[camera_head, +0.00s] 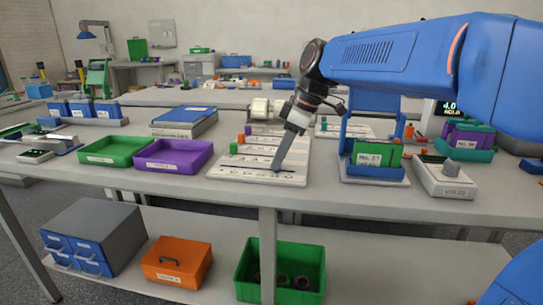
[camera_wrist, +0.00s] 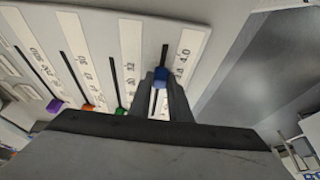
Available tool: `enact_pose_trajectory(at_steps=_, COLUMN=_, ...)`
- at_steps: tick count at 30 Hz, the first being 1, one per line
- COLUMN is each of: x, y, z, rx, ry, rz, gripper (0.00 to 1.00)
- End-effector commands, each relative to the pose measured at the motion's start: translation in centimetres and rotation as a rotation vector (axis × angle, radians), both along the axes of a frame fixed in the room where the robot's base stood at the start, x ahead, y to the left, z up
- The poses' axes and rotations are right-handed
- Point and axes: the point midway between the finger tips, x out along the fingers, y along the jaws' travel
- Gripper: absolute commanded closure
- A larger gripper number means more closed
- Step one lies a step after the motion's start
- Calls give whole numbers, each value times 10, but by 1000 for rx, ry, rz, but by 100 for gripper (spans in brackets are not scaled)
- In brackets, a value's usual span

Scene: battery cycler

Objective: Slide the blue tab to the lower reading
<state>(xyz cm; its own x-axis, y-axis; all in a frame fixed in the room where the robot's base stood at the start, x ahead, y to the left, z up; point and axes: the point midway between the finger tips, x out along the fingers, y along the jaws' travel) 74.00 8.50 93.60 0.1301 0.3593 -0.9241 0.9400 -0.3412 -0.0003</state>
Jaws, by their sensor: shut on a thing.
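The white slider board (camera_head: 225,172) lies on the bench in the head view, with several slots and coloured tabs. In the wrist view, the blue tab (camera_wrist: 160,74) sits in the slot nearest the right edge of the board (camera_wrist: 225,20). Small printed numbers (camera_wrist: 183,66) run beside that slot; one looks like 4.0. My gripper (camera_wrist: 160,82) is shut on the blue tab, one finger on each side. In the head view my gripper (camera_head: 277,168) points down at the board's near part and hides the blue tab.
Purple (camera_wrist: 55,105), orange (camera_wrist: 88,107) and green (camera_wrist: 121,113) tabs sit in neighbouring slots. A purple tray (camera_head: 173,156) and a green tray (camera_head: 112,150) stand left of the board. A blue holder (camera_head: 375,175) with a green block and a grey box (camera_head: 445,178) stand to the right.

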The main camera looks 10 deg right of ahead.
Motion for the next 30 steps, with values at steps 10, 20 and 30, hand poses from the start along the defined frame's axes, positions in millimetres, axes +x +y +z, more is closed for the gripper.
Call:
enact_pose_trajectory(at_steps=10, x=1, y=0, z=1, rx=1, ry=-2, rz=-1, gripper=64)
enact_pose_trajectory(at_steps=20, x=0, y=-1, z=4, rx=0, ry=-2, rz=-1, gripper=64)
enact_pose_trajectory(at_steps=30, x=-7, y=-20, z=53, rx=1, ry=-4, rz=-2, gripper=64)
